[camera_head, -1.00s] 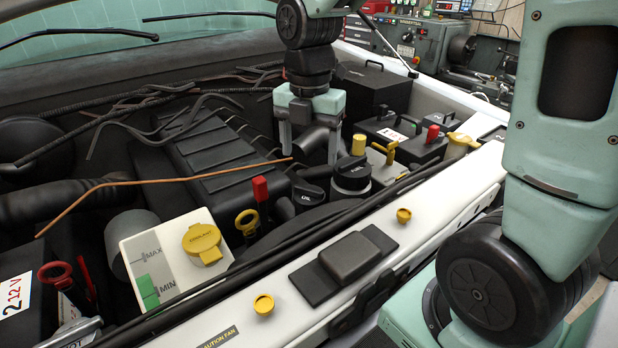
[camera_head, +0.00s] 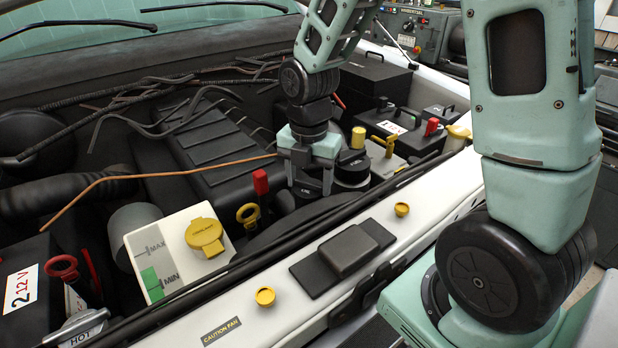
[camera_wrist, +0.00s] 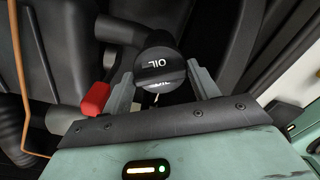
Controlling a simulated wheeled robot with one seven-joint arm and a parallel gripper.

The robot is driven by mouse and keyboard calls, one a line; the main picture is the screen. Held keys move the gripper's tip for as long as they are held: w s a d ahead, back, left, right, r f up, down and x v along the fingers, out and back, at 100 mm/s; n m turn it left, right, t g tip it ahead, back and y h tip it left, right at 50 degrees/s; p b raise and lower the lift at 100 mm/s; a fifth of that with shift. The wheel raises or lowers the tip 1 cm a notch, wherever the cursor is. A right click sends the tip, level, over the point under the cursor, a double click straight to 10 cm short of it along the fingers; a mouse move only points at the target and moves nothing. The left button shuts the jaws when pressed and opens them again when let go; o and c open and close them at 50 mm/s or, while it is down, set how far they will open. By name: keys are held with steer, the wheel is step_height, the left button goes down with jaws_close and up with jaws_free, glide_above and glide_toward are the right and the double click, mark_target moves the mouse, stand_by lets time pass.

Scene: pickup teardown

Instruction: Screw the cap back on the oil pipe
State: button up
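My gripper (camera_head: 311,187) points down into the engine bay, over the place of the black oil cap. In the wrist view, the round black cap marked OIL (camera_wrist: 160,64) lies between the two grey fingertips of my gripper (camera_wrist: 161,80). The fingers are apart, one on each side of the cap; I cannot tell if they touch it. In the head view my gripper hides the cap. The oil pipe's opening cannot be made out in either view now.
A red handle (camera_head: 261,182) and a yellow dipstick loop (camera_head: 248,214) stand left of my gripper. A larger black cap (camera_head: 352,171) and a yellow cap (camera_head: 358,137) are close on the right. A white coolant tank (camera_head: 165,247) stands front left. A copper-coloured rod (camera_head: 150,175) crosses the bay.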

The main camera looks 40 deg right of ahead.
steer(key=c, duration=0.5)
steer(key=m, duration=0.3)
steer(key=shift+m, duration=0.3)
steer(key=m, duration=0.4)
steer(key=m+p, duration=0.1)
steer(key=m, duration=0.6)
steer(key=shift+f, duration=0.1)
steer(key=o, duration=1.2)
steer(key=shift+o, duration=0.2)
